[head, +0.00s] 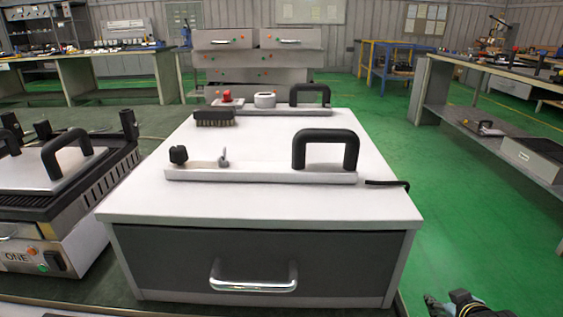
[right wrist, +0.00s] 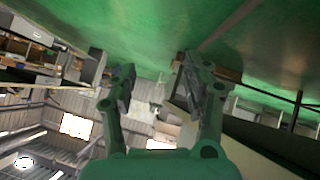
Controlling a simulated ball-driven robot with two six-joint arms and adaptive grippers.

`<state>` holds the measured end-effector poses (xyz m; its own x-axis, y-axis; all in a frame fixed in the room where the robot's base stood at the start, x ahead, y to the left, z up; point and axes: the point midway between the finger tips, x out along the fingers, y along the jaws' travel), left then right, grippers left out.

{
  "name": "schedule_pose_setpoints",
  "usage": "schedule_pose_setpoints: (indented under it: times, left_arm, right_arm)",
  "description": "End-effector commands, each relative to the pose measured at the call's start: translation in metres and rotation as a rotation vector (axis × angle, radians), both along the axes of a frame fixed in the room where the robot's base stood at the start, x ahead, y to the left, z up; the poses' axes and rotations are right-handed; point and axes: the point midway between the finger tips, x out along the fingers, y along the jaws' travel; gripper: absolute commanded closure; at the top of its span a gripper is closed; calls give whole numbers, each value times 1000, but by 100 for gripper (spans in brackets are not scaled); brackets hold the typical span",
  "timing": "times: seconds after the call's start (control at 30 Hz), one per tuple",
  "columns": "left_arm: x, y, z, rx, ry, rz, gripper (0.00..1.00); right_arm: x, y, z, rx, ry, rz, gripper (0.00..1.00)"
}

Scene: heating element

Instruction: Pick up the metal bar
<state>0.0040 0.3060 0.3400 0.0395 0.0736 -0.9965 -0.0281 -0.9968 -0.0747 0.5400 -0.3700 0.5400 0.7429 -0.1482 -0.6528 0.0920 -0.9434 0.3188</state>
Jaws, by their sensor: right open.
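A long pale metal bar (head: 260,174) lies across the white top of the drawer cabinet (head: 240,215). It carries a black arched handle (head: 325,136) at its right end, a black knob (head: 179,154) at its left end and a small ring-headed pin (head: 224,158). My right gripper (head: 455,301) is partly in view at the bottom right edge, low beside the cabinet and apart from the bar. In the right wrist view its fingers (right wrist: 158,72) are spread and empty. My left gripper is not in view.
A black-bristled brush (head: 214,118) lies on the cabinet top. Behind it is another bar with a black handle (head: 310,87). A grill-like heater (head: 60,185) stands close on the left. Green floor (head: 465,225) is clear on the right, before a workbench (head: 500,95).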

Motion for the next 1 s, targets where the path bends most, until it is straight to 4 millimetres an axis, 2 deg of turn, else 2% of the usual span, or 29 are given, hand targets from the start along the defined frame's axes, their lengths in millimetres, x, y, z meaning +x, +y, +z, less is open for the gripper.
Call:
schedule_pose_setpoints:
  times: [0.03,0.1,0.17,0.2,0.27,0.3,0.33,0.47,0.57,0.7,0.8,0.9,1.0]
  left_arm:
    - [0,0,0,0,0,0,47]
    - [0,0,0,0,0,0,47]
    - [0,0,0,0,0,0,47]
    - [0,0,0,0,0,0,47]
    - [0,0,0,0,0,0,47]
    - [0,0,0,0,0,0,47]
    - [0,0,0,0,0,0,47]
    - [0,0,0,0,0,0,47]
    - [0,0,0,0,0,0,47]
    - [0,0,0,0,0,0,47]
    - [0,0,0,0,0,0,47]
    - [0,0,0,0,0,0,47]
    - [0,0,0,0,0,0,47]
  right_arm:
    - [38,-5,36,-17,-70,7,50]
    - [82,-11,85,-35,-160,14,50]
    - [115,-15,128,-39,-236,13,50]
    - [134,-17,158,-30,-287,6,50]
    - [158,-18,204,9,-364,-14,50]
    - [168,-17,235,74,-417,-41,50]
    - [171,-14,253,145,-445,-65,50]
    - [152,15,282,521,-464,-167,50]
    - [124,51,298,847,-415,-223,50]
    - [72,115,331,1292,-252,-257,50]
    - [30,158,359,1542,-93,-254,50]
    - [-9,193,383,1713,63,-241,50]
    - [-38,215,402,1815,184,-227,50]
